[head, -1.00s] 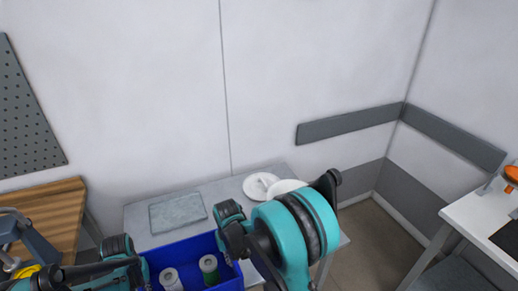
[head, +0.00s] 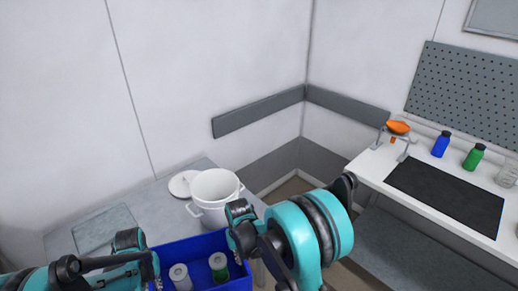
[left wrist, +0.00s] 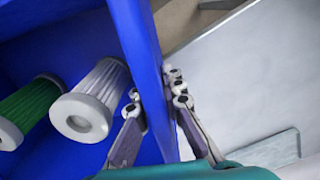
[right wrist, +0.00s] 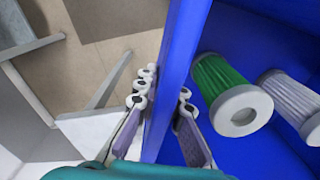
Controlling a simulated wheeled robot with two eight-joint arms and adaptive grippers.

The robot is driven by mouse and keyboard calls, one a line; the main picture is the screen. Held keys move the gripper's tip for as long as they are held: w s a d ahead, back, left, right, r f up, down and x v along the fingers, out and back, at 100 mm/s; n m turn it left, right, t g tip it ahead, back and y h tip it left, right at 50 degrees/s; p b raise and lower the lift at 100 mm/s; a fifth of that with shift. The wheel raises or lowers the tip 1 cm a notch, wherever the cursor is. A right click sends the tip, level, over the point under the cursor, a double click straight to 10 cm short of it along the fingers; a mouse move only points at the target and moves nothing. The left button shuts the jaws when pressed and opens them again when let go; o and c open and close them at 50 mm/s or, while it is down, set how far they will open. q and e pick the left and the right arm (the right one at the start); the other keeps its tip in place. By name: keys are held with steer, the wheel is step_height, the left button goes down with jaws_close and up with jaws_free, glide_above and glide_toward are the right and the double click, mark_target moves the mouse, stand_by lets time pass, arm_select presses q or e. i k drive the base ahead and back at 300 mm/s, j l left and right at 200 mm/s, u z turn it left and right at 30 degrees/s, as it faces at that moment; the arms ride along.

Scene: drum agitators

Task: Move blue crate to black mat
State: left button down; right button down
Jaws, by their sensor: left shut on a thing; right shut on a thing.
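The blue crate (head: 205,245) is at the bottom of the head view, held between my two arms. Two ribbed cylinders stand in it, one white (head: 180,276) and one green (head: 218,267). My left gripper (left wrist: 155,105) is shut on one crate wall, a finger on each side. My right gripper (right wrist: 164,100) is shut on the opposite wall in the same way; in the head view my arm links cover much of it. The black mat (head: 445,195) lies on the white table at the right, well away from the crate.
A grey table (head: 150,207) behind the crate holds a white pot (head: 214,195), its lid (head: 183,184) and a grey slab (head: 105,229). Beside the mat stand an orange item (head: 398,128), blue (head: 441,144) and green (head: 474,157) bottles. The mat is bare.

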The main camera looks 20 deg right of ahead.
mark_target(445, 190)
steer(key=z, duration=1.4)
steer(key=i+l+z, duration=0.15)
steer(key=z, duration=0.25)
steer(key=i+z, duration=0.3)
steer(key=z, duration=0.15)
